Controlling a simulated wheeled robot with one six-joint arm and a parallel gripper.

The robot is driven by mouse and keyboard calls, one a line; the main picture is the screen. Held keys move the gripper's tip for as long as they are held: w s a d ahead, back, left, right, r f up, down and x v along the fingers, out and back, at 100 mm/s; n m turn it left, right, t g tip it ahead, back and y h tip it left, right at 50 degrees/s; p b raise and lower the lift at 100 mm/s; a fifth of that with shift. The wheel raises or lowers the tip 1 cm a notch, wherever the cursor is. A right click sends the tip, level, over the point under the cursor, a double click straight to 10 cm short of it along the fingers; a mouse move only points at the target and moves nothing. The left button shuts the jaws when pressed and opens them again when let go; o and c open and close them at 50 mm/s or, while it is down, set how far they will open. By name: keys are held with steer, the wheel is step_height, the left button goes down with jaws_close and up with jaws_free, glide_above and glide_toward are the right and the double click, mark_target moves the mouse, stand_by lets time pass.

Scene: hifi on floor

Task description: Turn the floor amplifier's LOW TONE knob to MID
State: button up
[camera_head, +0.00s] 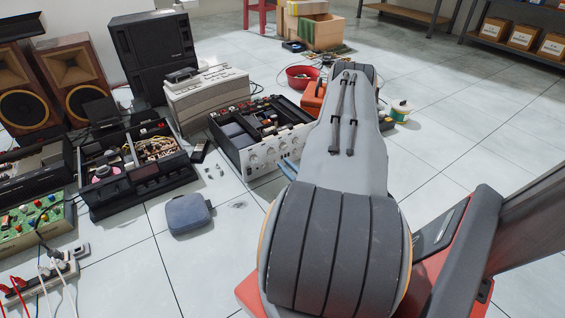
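An amplifier with its top open and its inside parts bare stands on the floor left of my arm. Its silver front panel (256,160) carries several round knobs and faces the lower right. The right end of the panel is partly hidden behind my arm. The knob labels and pointer positions are too small to read, so I cannot tell which knob is LOW TONE or where it points. My arm reaches away from me across the middle of the picture. My gripper is hidden beyond the arm.
A blue-grey pouch (188,213) lies on the tiles in front. An opened black unit (140,187) and a beige device (207,93) stand to the left. Behind are speakers (153,50), a red bowl (301,77) and an orange case (313,97).

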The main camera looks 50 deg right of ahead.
steer(key=a+r+p, duration=0.1)
steer(key=r+p, duration=0.1)
steer(key=s+a+r+g+p, duration=0.1)
steer(key=r+p, duration=0.2)
steer(key=s+a+r+g+p, duration=0.1)
steer(key=r+p, duration=0.1)
steer(key=shift+r, duration=0.35)
jaws_close()
steer(key=b, duration=0.4)
glide_toward(269, 150)
steer(key=shift+g, duration=0.3)
steer(key=w+r, duration=0.2)
steer(key=w, duration=0.1)
steer(key=w+r, duration=0.1)
steer(key=w, duration=0.1)
steer(key=shift+d, duration=0.1)
steer(key=shift+d+f+m+b, duration=0.15)
steer(key=shift+f+b, duration=0.2)
steer(key=shift+f, duration=0.2)
steer(key=shift+d+f+m+b, duration=0.15)
steer(key=shift+f+b, duration=0.15)
steer(key=shift+f, duration=0.3)
steer(key=shift+d+f+b, duration=0.15)
steer(key=shift+f+b, duration=0.35)
steer(key=shift+f, duration=0.3)
steer(key=shift+s+d, duration=0.1)
